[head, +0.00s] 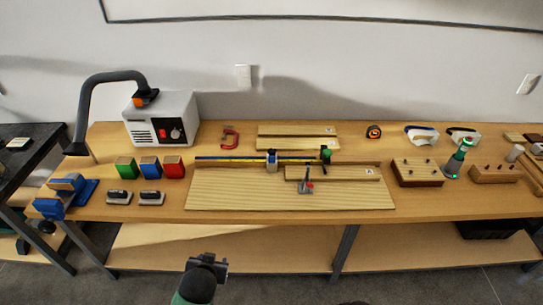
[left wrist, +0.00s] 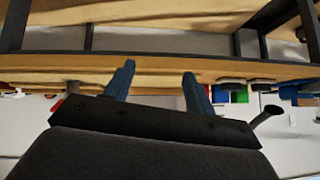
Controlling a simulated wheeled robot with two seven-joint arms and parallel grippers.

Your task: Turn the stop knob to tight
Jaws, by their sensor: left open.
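A pale stop block with blue parts (head: 271,160) sits on a blue and yellow scale rail (head: 225,158) at the back of a wooden board (head: 230,195) on the bench. A green and black piece (head: 325,154) stands at the rail's right end. Which part is the stop knob, and its setting, are too small to tell. My left gripper (head: 221,265) is in front of the bench, well apart from the rail. In the left wrist view, its two blue fingers (left wrist: 159,68) are spread with nothing between them. My right gripper is not in view.
A red-handled clamp (head: 306,185) stands on the board beside a wooden strip (head: 335,173). A grey machine with a black hose (head: 160,118) and coloured blocks (head: 150,167) are to the left. Drilled wooden blocks (head: 417,173) are to the right. The bench's front edge (head: 270,218) lies beyond my gripper.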

